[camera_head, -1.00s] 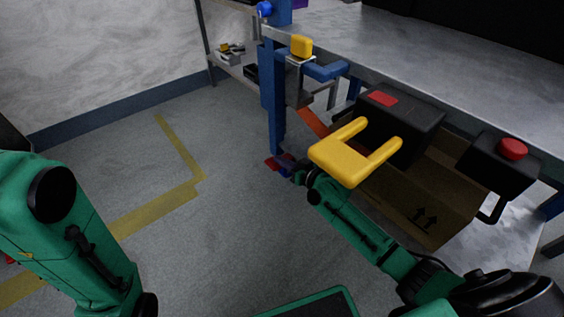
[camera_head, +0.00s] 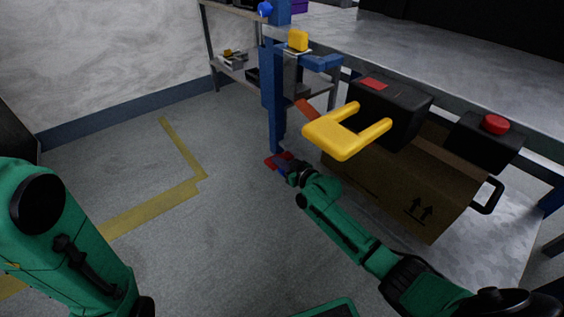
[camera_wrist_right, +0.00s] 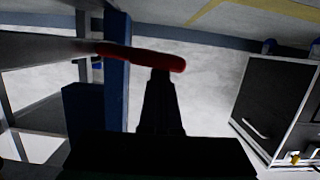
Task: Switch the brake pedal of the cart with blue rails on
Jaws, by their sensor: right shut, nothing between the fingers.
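A red pedal (camera_head: 275,162) sits low at the foot of the blue rail post (camera_head: 274,90) of the cart in the head view. My right gripper (camera_head: 288,170) is at floor height beside the pedal, shut and empty. In the right wrist view the red pedal (camera_wrist_right: 135,57) lies crosswise at the dark fingertips (camera_wrist_right: 161,74). The tips overlap its lower edge there; I cannot tell if they touch it. A blue upright (camera_wrist_right: 116,75) stands behind it. My left arm shows at the left of the head view, but its gripper does not.
A yellow fork-shaped handle (camera_head: 347,132) projects above my right forearm. Open floor with a yellow line (camera_head: 155,210) lies to the left.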

